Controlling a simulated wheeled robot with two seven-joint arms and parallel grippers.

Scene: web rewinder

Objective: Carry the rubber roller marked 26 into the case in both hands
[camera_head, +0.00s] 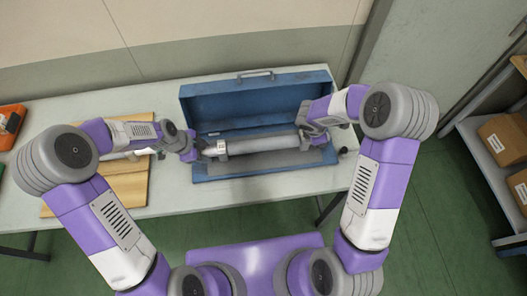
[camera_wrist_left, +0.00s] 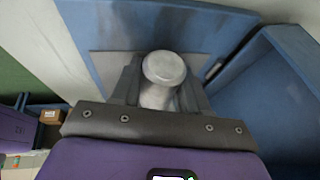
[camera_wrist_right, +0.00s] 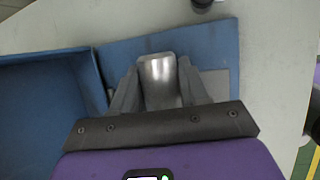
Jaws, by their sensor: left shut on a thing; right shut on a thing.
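The grey rubber roller (camera_head: 262,145) lies level across the open blue case (camera_head: 255,85), between my two grippers. A small pale label (camera_head: 221,147) shows near its left end; its number is too small to read. My left gripper (camera_head: 202,148) is shut on the left end, and the round metal journal (camera_wrist_left: 163,68) shows between its fingers in the left wrist view. My right gripper (camera_head: 306,138) is shut on the right end, with the metal journal (camera_wrist_right: 160,78) between its fingers. I cannot tell whether the roller touches the case bottom.
A wooden board (camera_head: 128,186) with another pale roller (camera_head: 118,154) lies on the table left of the case. An orange bin (camera_head: 10,125) stands at the far left. A shelf with cardboard boxes (camera_head: 503,138) is at the right. A dark knob (camera_head: 343,151) is beside the case.

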